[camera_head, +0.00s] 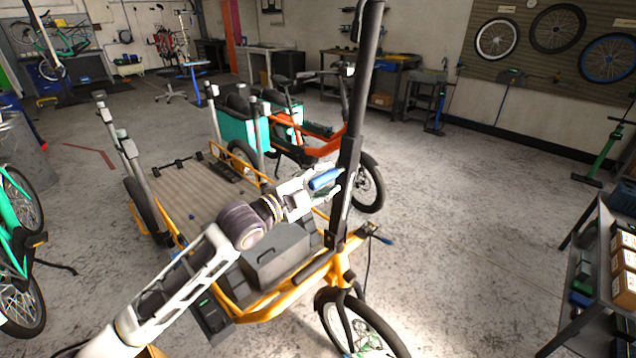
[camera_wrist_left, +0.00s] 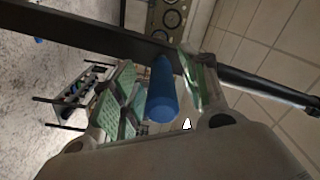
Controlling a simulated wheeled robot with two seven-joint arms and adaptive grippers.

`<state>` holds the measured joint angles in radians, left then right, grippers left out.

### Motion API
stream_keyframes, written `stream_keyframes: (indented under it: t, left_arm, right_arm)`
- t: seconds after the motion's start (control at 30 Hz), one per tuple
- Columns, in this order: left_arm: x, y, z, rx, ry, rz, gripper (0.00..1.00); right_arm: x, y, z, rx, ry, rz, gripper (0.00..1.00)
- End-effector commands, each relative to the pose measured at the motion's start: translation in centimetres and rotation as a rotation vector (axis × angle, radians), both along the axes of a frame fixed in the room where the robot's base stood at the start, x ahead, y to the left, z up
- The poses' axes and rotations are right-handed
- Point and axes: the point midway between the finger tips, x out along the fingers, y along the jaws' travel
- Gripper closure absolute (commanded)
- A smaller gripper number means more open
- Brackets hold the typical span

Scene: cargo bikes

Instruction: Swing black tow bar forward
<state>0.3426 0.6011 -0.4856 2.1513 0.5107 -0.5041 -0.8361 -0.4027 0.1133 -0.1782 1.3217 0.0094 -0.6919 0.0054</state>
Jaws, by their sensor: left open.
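The black tow bar (camera_head: 349,151) stands nearly upright at the front of the yellow cargo bike (camera_head: 342,264) in the head view. In the left wrist view the bar (camera_wrist_left: 100,36) crosses the top of the picture. A blue handle (camera_head: 325,179) sticks out from the bar's side; it also shows in the left wrist view (camera_wrist_left: 162,92). My left gripper (camera_head: 330,187) is open, with its green-padded fingers on either side of the blue handle. I cannot tell whether they touch it. My right gripper is not in view.
A grey box (camera_head: 277,257) sits on the bike below my left arm. An orange cargo bike (camera_head: 322,143) stands behind. A shelf with boxes (camera_head: 603,262) stands at the right. The floor between the yellow bike and that shelf is clear.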

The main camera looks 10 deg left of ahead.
Motion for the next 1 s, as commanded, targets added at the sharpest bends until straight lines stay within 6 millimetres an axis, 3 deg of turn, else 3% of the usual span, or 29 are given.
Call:
stream_keyframes:
  t: [0.37,1.0]
  left_arm:
    - [-1.0,0.9,0.0,0.001,-0.001,0.001,0.56]
    - [-5.4,4.3,-0.1,0.001,0.001,0.001,0.56]
  right_arm:
    - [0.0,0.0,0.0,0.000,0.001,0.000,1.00]
    - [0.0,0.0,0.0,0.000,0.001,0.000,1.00]
